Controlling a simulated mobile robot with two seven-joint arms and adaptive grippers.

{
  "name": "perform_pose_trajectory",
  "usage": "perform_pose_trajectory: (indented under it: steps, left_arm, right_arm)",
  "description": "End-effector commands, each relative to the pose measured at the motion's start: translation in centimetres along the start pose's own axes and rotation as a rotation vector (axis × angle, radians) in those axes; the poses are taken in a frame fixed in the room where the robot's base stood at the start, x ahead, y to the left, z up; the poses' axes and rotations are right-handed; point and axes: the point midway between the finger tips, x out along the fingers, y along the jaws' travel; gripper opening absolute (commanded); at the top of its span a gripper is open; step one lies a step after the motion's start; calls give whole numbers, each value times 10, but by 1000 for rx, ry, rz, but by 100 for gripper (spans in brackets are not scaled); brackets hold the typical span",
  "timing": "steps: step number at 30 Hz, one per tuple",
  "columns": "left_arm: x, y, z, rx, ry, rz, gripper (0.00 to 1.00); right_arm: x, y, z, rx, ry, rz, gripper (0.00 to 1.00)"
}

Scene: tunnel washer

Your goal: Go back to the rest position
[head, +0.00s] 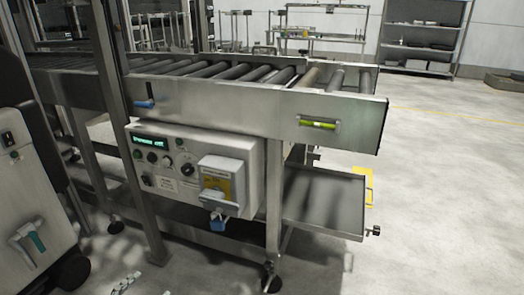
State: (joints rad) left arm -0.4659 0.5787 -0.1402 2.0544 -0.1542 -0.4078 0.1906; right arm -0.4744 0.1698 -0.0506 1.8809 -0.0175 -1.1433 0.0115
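Neither of my grippers shows clearly in the head view. Small pale pieces (124,283) show at the bottom edge, left of the middle; I cannot tell what they are. In front of me stands a metal roller conveyor (240,103) with a spirit level (318,124) on its side. A blue padlock (218,221) hangs under the cover.
A grey tray (325,200) sticks out low on the right under the conveyor. A pale cabinet with a dark top (35,225) stands close at the left. Shelving (425,40) stands far back right. The floor (440,200) at the right is clear.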

Motion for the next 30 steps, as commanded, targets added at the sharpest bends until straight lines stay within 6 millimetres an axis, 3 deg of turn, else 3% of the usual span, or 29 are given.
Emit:
perform_pose_trajectory:
  steps: [1,7,13,20,24,30]
  left_arm:
    - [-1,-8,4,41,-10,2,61]
    - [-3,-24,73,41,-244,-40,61]
    - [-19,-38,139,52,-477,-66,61]
    - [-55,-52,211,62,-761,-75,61]
    - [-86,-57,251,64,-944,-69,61]
    - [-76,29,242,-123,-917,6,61]
  right_arm:
    - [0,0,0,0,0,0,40]
    - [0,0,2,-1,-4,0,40]
    - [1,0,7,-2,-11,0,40]
    - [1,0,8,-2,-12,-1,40]
    - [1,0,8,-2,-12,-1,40]
    - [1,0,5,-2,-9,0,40]
